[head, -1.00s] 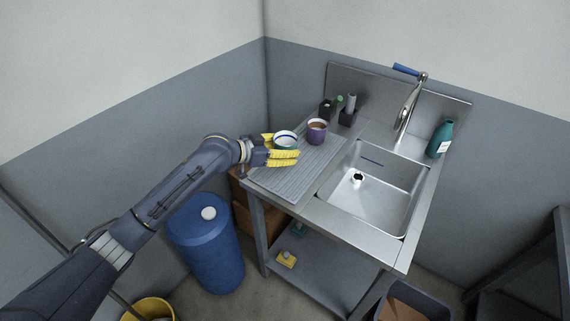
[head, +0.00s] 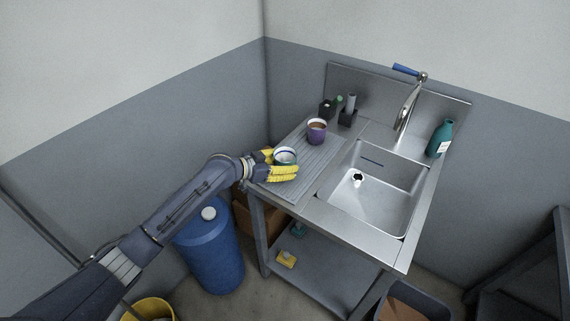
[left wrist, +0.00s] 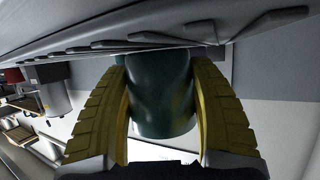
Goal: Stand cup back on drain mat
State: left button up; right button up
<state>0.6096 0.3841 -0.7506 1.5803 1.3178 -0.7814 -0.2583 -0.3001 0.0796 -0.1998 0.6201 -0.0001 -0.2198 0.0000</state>
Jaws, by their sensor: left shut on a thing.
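My left gripper (head: 284,163) has yellow fingers and is shut around the sides of a teal cup (head: 285,154) with a white inside and dark rim. The cup looks upright, its open top showing, over the near left part of the grey ribbed drain mat (head: 313,165). In the left wrist view the teal cup (left wrist: 163,100) sits between both fingers, close to a grey ribbed surface along the top. I cannot tell whether its base touches the mat. My right gripper is not in view.
The steel sink (head: 375,195) lies right of the mat. Dark holders (head: 347,117) and a teal bottle (head: 440,139) stand behind. A blue barrel (head: 212,250) stands below left.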

pick_arm(q)
jog(key=shift+f, duration=0.1)
jog(key=o, duration=1.4)
jog(key=shift+o, duration=0.2)
jog(key=v, duration=1.2)
